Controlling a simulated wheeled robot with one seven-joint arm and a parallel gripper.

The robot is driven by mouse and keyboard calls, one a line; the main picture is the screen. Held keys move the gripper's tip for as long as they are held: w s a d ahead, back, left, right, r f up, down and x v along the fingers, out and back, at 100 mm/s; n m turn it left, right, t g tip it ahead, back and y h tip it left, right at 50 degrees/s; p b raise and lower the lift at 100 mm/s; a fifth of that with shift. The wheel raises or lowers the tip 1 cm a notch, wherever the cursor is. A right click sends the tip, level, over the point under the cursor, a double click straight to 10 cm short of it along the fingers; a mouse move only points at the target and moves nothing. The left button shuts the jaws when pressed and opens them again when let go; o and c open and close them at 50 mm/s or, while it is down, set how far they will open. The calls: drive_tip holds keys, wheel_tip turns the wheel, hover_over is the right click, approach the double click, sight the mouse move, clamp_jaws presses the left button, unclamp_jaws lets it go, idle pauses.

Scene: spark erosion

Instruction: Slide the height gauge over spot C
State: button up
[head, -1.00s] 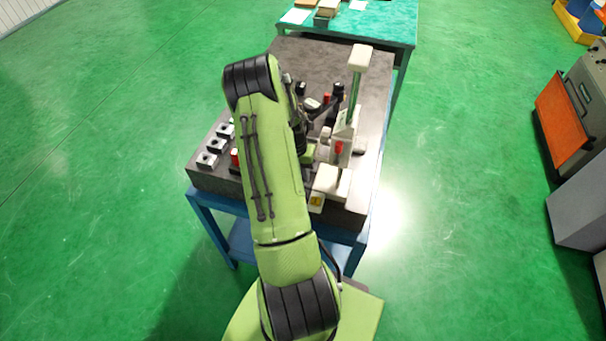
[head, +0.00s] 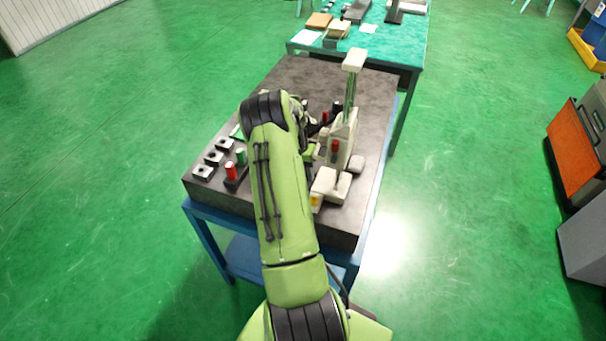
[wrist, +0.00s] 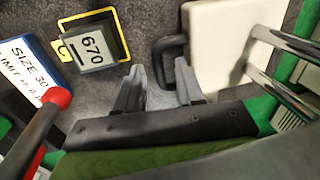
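The height gauge (head: 350,104) stands upright on the right side of the dark surface plate (head: 300,75), with a cream body and a tall column. In the wrist view, a white base (wrist: 222,35) with a black loop handle (wrist: 161,62) and shiny rods at upper right appear to be part of it. My gripper (wrist: 158,82) is open, its two grey fingers near the handle's lower end; contact cannot be told. A yellow-edged square (wrist: 121,30) lies left of the handle under a block marked 670 (wrist: 92,46); no spot letter is clearly readable.
A blue-edged size card (wrist: 30,70) and a red-tipped rod (wrist: 57,98) are at the wrist view's left. Several dark blocks (head: 214,158) and a red cylinder (head: 230,171) stand left of my arm. A cream device (head: 325,187) is at the front right.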

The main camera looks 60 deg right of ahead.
drive_tip(key=shift+a, duration=0.15)
wheel_tip(320, 180, up, 16)
drive_tip(key=w, duration=0.2)
drive_tip(key=shift+w+a+f, duration=0.2)
drive_tip(key=shift+w, duration=0.05)
